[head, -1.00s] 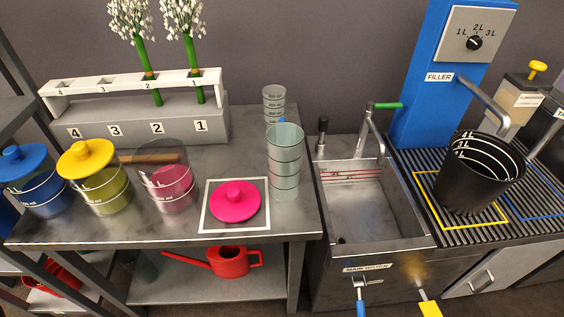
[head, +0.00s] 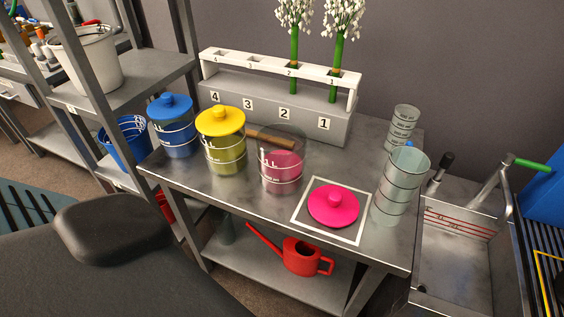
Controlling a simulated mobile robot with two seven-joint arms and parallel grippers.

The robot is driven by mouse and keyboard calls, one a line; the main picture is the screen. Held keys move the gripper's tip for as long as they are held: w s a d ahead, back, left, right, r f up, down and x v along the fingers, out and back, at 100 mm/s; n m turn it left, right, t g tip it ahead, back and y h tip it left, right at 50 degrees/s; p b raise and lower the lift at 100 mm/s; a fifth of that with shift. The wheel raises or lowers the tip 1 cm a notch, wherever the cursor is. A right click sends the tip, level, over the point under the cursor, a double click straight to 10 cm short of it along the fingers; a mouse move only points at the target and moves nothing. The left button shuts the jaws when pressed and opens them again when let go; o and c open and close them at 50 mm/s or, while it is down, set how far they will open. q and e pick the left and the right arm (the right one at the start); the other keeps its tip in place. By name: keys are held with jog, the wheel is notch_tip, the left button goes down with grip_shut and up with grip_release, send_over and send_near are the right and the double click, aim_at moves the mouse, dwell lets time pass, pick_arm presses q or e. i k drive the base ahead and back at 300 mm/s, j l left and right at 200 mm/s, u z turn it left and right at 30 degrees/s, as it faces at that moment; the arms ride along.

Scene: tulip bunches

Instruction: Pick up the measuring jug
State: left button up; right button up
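Two clear graduated vessels stand at the right end of the metal table. The larger, a greenish see-through one (head: 398,190) with ring marks, stands in front. A smaller one (head: 402,124) with marks stands behind it. I cannot tell for certain which is the measuring jug. Both are upright and nothing holds them. Neither of my grippers is in view.
On the table (head: 375,260) stand a blue-lidded jar (head: 174,138), a yellow-lidded jar (head: 223,152) and an open jar with pink contents (head: 281,172). A pink lid (head: 333,207) lies on a white-edged square. A sink (head: 455,265) is at right; a red watering can (head: 303,258) is below.

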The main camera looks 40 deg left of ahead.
aim_at(407, 167)
jog(key=i+l, duration=0.35)
jog(key=l, duration=0.15)
jog(key=i+l, duration=0.3)
jog(key=l, duration=0.15)
jog(key=i+l+u, duration=0.1)
jog(key=i+l, duration=0.25)
jog(key=l, duration=0.15)
jog(key=u, duration=1.1)
